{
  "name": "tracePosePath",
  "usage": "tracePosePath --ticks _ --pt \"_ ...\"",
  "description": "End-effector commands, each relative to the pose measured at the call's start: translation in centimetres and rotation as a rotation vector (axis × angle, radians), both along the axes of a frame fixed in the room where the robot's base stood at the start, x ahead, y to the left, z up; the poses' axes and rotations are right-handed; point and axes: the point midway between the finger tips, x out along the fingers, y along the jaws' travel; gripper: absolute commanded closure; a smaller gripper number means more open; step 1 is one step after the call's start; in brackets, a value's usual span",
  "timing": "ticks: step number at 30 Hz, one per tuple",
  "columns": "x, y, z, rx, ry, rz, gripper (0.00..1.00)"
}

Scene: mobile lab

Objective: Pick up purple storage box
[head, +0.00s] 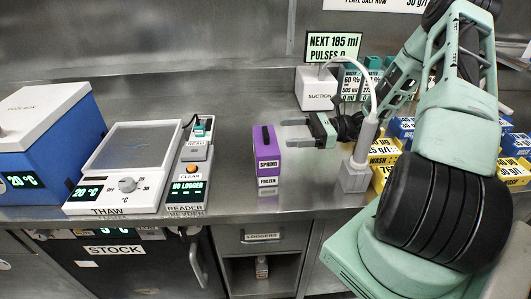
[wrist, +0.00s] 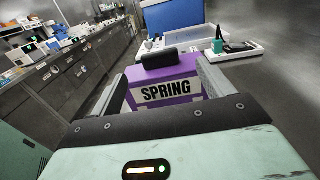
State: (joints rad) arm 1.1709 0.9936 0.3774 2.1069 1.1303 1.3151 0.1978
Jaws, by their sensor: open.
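The purple storage box (head: 267,160) stands upright on the steel counter, with a dark handle on top and labels reading SPRING and FROZEN. My gripper (head: 287,133) is open just right of the box, its fingers pointing left toward it. In the wrist view, the box (wrist: 187,88) lies in line with the gap between the two grey fingers (wrist: 163,87), one to each side. The jaws are not closed on it. The lower part of the box is hidden behind my gripper body in the wrist view.
A thaw plate (head: 135,145), a reader (head: 189,190) and a blue box with a white lid (head: 45,140) stand to the left. A suction unit (head: 318,92), a white holder (head: 354,177) and yellow wash boxes (head: 384,150) are to the right. Counter left of the purple box is narrow.

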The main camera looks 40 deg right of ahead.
Motion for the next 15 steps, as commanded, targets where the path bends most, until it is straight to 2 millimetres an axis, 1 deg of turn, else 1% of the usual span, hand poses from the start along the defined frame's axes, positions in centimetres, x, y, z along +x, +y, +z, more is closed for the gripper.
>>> tracePosePath --ticks 1,3,6,11,15 --pt "0.5 1.0 0.1 0.003 0.001 0.003 0.2" --pt "1.1 2.0 0.1 0.002 0.001 0.004 0.2" --pt "1.8 3.0 0.1 0.001 0.0 0.003 0.2" --pt "2.3 3.8 0.0 -0.001 0.001 0.001 0.2" --pt "3.1 5.3 0.1 0.002 0.001 0.004 0.2"
